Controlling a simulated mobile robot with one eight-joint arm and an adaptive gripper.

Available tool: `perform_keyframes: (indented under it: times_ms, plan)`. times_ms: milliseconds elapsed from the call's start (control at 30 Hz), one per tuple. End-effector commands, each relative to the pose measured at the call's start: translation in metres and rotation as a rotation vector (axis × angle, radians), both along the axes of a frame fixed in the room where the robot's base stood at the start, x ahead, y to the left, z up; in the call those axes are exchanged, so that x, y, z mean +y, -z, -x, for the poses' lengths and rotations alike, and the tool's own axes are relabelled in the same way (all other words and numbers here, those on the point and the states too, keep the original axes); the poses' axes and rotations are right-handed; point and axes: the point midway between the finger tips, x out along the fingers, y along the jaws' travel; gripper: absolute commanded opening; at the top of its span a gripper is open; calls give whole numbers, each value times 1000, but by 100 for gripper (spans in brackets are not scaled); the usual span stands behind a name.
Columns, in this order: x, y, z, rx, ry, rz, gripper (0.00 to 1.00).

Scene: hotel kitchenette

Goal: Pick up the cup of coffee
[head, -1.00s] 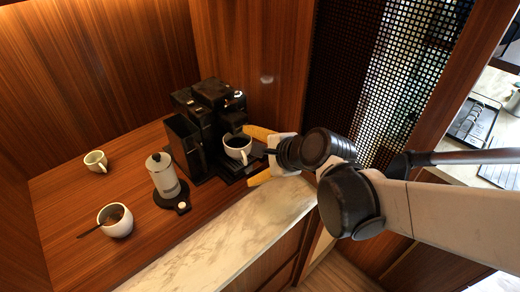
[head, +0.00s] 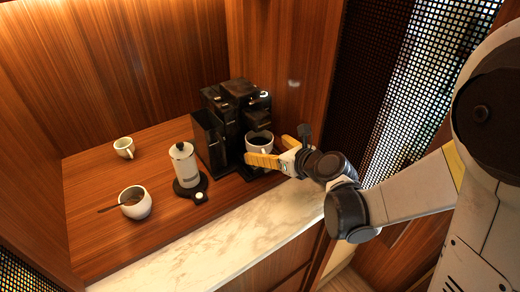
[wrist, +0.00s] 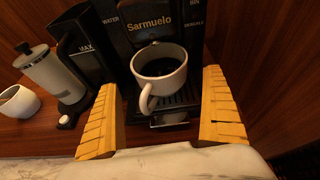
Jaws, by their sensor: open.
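The white cup of coffee (head: 259,149) stands upright on the drip tray of the black coffee machine (head: 238,110). In the wrist view the cup (wrist: 160,87) shows dark coffee inside, and its handle points toward my gripper. My gripper (head: 268,150) is open, with its yellow fingers near the cup. In the wrist view my gripper (wrist: 160,92) has one finger on either side of the cup, with gaps between, and holds nothing. In the head view the near finger hides the lower part of the cup.
Left of the machine stand a white-and-black canister (head: 186,166), a white bowl (head: 137,205) with a spoon, and another white cup (head: 124,148). A marble counter edge (head: 215,233) runs in front. A wooden wall (head: 290,70) rises close behind and right of the machine.

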Motion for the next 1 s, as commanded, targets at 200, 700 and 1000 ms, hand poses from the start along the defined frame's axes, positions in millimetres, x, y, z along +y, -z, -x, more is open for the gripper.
perform_keyframes:
  times_ms: [200,700,1000]
  plan:
    - [17,14,-28,0,-3,1,96]
    - [21,14,-34,0,0,1,29]
    - [21,14,-34,0,1,2,24]
